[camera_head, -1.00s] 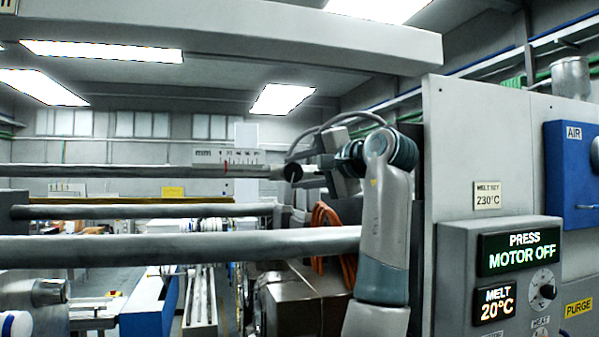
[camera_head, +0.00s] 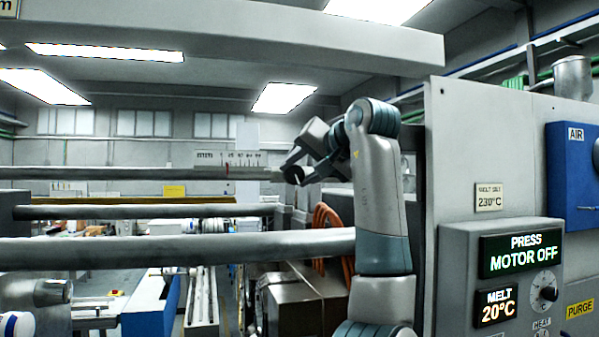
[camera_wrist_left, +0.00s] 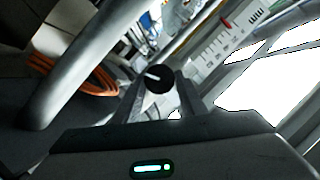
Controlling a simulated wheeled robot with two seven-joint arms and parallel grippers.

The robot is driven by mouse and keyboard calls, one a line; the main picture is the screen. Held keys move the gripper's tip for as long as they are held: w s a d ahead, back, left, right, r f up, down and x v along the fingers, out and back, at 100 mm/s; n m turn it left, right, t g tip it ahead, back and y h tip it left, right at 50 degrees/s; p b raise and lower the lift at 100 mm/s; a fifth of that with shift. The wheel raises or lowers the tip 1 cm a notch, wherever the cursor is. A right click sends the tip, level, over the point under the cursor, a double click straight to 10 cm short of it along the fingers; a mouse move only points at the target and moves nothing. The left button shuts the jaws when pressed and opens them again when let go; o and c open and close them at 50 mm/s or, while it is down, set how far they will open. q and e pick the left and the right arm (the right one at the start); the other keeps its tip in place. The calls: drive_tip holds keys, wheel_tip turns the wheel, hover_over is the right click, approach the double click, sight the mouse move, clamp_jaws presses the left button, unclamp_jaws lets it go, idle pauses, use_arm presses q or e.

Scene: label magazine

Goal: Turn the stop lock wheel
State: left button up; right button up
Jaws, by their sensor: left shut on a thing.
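The stop lock wheel (camera_head: 294,175) is a small dark round knob at the right end of a thin grey rod, beside a white ruled scale (camera_head: 240,159). In the left wrist view the wheel (camera_wrist_left: 158,79) shows its dark face with a white line across it, between the two fingers. My left gripper (camera_head: 299,170) is shut on the wheel, with one finger above and one below it in the head view. The gripper (camera_wrist_left: 160,88) also shows in the left wrist view. My right gripper is in neither view.
A thick grey bar (camera_head: 180,249) runs below the wheel, with another bar (camera_head: 150,210) between. The control panel (camera_head: 500,275) reads "PRESS MOTOR OFF" and stands right of my arm. Orange hoses (camera_head: 326,218) hang below the gripper.

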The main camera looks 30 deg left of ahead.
use_arm(q)
drive_tip(key=shift+f, duration=0.1)
drive_tip(key=o, duration=1.1)
drive_tip(key=shift+c, duration=0.2)
drive_tip(key=shift+d, duration=0.1)
drive_tip(key=shift+s+d+r+b, duration=0.2)
drive_tip(key=shift+s+d+b, duration=0.1)
drive_tip(key=shift+d+b, duration=0.15)
drive_tip(key=b+v, duration=0.5)
drive_tip(key=v, duration=1.1)
drive_tip(key=shift+r, duration=0.15)
